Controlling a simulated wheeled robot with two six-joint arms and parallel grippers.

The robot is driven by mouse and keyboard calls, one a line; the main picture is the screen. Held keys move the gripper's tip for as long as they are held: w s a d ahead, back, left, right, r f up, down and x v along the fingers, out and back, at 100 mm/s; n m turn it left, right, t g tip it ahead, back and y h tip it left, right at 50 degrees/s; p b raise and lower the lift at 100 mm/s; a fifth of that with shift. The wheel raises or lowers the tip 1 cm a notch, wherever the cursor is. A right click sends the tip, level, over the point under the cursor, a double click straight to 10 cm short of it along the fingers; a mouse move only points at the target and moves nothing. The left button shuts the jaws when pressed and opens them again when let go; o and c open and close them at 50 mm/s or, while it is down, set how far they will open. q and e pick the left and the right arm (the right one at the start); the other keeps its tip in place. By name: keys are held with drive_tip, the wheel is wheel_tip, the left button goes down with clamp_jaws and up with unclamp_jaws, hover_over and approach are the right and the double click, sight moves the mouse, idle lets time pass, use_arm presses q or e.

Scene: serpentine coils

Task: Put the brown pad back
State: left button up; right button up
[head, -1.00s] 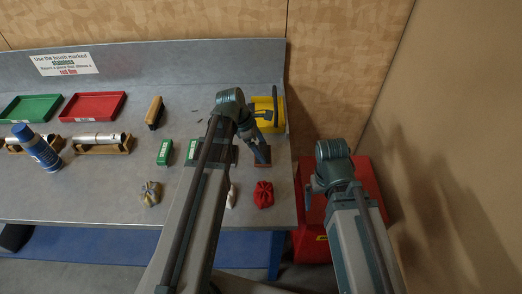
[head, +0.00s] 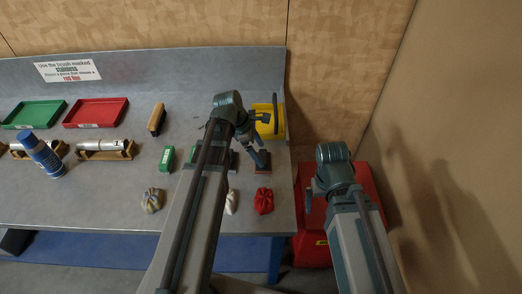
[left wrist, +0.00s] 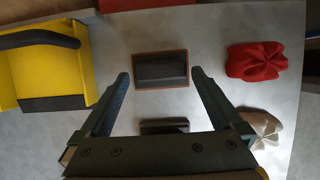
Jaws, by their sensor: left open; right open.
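The brown pad (left wrist: 137,87) shows in the left wrist view as a reddish-brown rectangle with a dark block on its top. It lies flat on the grey bench and also shows in the head view (head: 264,168), near the bench's right end. My left gripper (left wrist: 160,75) is open and empty, above the bench, with its fingertips to either side of the pad's near edge in the wrist picture. Whether they touch anything cannot be told. In the head view my left gripper (head: 258,158) partly hides the pad. My right gripper (head: 311,195) is off the bench's right side, over a red box.
A yellow container (head: 271,121) with a black handle stands behind the pad. A red cloth (head: 263,201) and a pale cloth (head: 231,202) lie in front. Another dark block (left wrist: 164,126) lies close by.

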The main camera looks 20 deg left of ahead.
use_arm(q)
drive_tip(key=p+v, duration=0.8)
drive_tip(key=v, duration=0.2)
drive_tip(key=shift+f, duration=0.2)
drive_tip(key=b+x, duration=1.1)
drive_tip(key=x, duration=0.1)
drive_tip(key=shift+f, duration=0.1)
drive_tip(key=shift+r, duration=0.2)
